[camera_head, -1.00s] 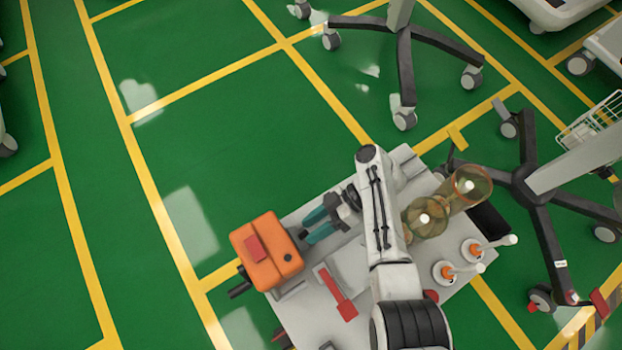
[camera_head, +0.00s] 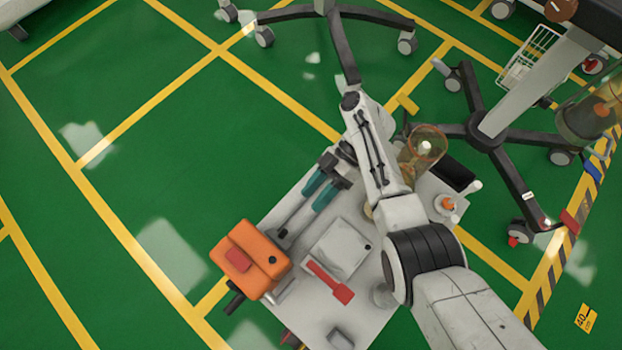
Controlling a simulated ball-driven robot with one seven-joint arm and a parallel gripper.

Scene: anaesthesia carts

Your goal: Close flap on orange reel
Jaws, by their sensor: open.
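The orange reel (camera_head: 262,250) is a boxy orange body with a red patch (camera_head: 238,261) on its face, at the left end of the pale work top (camera_head: 372,322). Dark parts stick out at its lower left. I cannot tell from this view where its flap stands.
A grey square box (camera_head: 338,248) and a red paddle-shaped piece (camera_head: 330,282) lie right of the reel. Amber cylinders (camera_head: 426,148) and a white-orange item (camera_head: 447,204) stand beyond my arm. Wheeled stands (camera_head: 482,128) are at the upper right. Green floor on the left is clear.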

